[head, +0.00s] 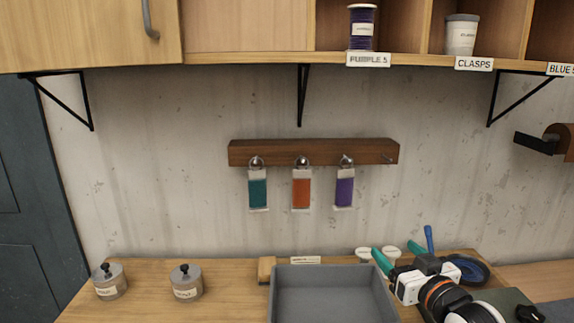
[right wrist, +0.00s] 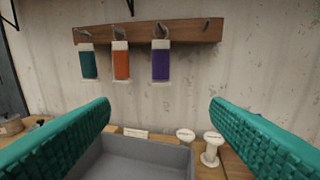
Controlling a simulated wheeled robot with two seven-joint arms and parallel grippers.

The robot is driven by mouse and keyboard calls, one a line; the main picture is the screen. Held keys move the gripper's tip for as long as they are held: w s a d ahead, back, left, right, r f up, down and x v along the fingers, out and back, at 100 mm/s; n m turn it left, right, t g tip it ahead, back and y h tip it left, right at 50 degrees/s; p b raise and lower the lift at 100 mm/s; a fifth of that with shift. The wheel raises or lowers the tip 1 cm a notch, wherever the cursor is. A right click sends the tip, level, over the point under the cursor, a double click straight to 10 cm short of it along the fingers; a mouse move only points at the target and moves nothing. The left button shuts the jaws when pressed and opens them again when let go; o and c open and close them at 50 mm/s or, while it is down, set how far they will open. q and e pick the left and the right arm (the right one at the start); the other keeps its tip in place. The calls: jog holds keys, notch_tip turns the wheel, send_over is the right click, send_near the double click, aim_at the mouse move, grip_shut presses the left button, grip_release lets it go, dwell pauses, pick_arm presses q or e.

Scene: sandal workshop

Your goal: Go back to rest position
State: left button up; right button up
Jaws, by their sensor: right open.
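My right gripper (head: 398,256) is at the lower right of the head view, above the workbench by the grey tray. Its two teal fingers are spread wide with nothing between them; they also frame the right wrist view (right wrist: 160,112). The gripper points toward the wall and touches no object that I can see. My left gripper is in neither view.
A grey tray (head: 330,270) stands on the workbench (head: 232,280), with two lidded jars (head: 109,284) (head: 186,284) to its left. White spools (right wrist: 212,150) stand right of the tray. Teal, orange and purple tags (head: 344,191) hang from a wall rack (head: 320,152). Shelves run above.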

jog(key=s+f+g, duration=0.2)
jog(key=s+f, duration=0.1)
jog(key=f, duration=0.3)
jog(key=s+a+f+g+h, duration=0.1)
jog(key=s+f+g, duration=0.1)
jog(key=s+f, duration=0.2)
jog(key=s+a+f+g+h, duration=0.1)
jog(key=s+f, duration=0.3)
jog(key=f, duration=0.5)
jog(key=shift+s+g, duration=0.25)
jog(key=shift+g, duration=0.45)
jog(key=s+f+g+h, duration=0.1)
jog(key=s+f+g, duration=0.35)
jog(key=s, duration=0.55)
jog(key=s+f+g+h, duration=0.1)
jog(key=s+f+g, duration=0.3)
jog(key=s, duration=0.7)
notch_tip(320, 180, down, 29)
jog(key=s, duration=0.1)
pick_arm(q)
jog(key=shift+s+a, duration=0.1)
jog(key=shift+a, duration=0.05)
pick_arm(e)
jog(key=s+d+f+g, duration=0.1)
jog(key=s+d+f, duration=0.2)
jog(key=s+f, duration=1.1)
jog(key=shift+s+f, duration=0.3)
jog(key=shift+s, duration=0.65)
